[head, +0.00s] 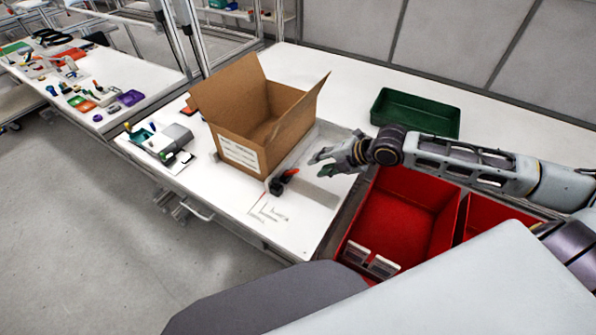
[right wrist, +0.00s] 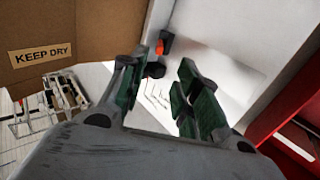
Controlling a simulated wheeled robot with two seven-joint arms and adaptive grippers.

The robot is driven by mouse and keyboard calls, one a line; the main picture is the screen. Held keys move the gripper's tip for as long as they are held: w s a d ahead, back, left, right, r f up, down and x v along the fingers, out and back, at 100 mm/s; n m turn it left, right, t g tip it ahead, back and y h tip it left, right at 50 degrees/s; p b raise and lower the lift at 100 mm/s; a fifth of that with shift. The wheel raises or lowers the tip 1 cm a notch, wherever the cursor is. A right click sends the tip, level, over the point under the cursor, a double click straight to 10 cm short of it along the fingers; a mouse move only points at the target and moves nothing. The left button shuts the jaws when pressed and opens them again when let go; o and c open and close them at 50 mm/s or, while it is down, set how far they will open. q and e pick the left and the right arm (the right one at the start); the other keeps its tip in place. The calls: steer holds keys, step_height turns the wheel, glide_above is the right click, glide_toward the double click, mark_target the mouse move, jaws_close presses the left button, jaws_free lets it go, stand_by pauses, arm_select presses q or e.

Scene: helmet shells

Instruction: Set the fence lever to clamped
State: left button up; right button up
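A small black clamp with a red-orange lever (head: 289,173) sits on the white table at the near right corner of the cardboard box, by a low pale fence (head: 298,152). The lever also shows in the right wrist view (right wrist: 160,47), beyond my fingers. I cannot tell whether it is clamped. My right gripper (head: 318,164) is open and empty, above the table to the right of the lever and apart from it. Its green-padded fingers (right wrist: 157,75) are spread in the right wrist view. My left gripper is not in view.
An open cardboard box (head: 258,115) stands left of the lever, its flaps up. A red bin (head: 402,205) lies below my right arm, and a green tray (head: 418,112) stands behind it. A grey device (head: 172,138) is left of the box.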

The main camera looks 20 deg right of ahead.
mark_target(298, 171)
steer(key=shift+x, duration=5.8)
jaws_close()
